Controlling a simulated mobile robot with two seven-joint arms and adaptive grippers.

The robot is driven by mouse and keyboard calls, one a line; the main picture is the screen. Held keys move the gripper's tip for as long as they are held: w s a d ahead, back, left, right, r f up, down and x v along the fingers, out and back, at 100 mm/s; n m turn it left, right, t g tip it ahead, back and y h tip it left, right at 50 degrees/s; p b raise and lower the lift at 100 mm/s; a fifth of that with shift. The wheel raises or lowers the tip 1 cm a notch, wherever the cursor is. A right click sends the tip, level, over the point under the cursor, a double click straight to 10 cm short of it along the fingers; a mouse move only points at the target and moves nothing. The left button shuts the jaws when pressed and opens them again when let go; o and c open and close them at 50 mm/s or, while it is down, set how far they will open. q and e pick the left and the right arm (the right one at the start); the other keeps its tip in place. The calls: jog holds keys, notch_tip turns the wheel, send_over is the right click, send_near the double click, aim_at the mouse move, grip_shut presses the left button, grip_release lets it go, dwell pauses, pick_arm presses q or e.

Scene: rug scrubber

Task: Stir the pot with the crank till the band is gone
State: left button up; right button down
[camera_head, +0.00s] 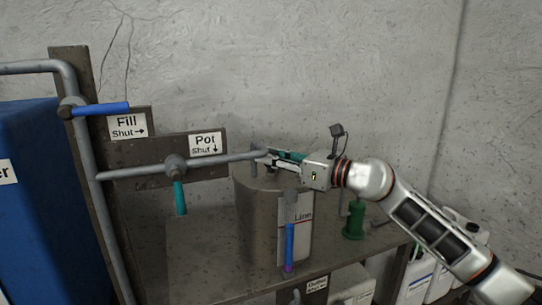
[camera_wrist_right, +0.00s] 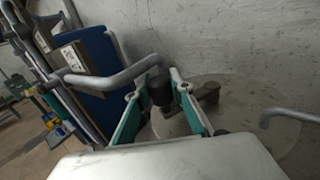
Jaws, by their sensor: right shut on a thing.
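The pot (camera_head: 257,215) is a grey metal cylinder standing on the bench, with a sheet marked "Line" on its side. My right gripper (camera_head: 272,158) reaches in from the right over the pot's top. In the right wrist view its teal-padded fingers stand on both sides of the dark upright knob of the crank (camera_wrist_right: 159,88), and it is shut on that knob. The crank's arm (camera_wrist_right: 207,93) runs right from the knob over the pot's round lid (camera_wrist_right: 245,108). In the head view the gripper mostly hides the crank. My left gripper is not in view.
A grey pipe (camera_head: 130,174) with a teal "Pot" valve handle (camera_head: 180,197) ends above the pot, close to my gripper. A blue "Fill" handle (camera_head: 103,110) points right. A green object (camera_head: 354,220) stands right.

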jog(key=shift+s+a+f, duration=0.15)
jog(key=shift+s+a, duration=0.05)
jog(key=shift+a, duration=0.1)
jog(key=c, duration=1.8)
grip_release()
jog(key=shift+o, duration=0.2)
jog(key=shift+w+d, duration=0.1)
jog(key=shift+s+d, duration=0.25)
jog(key=shift+d, duration=0.25)
jog(key=v, duration=1.1)
jog(key=shift+a, duration=0.1)
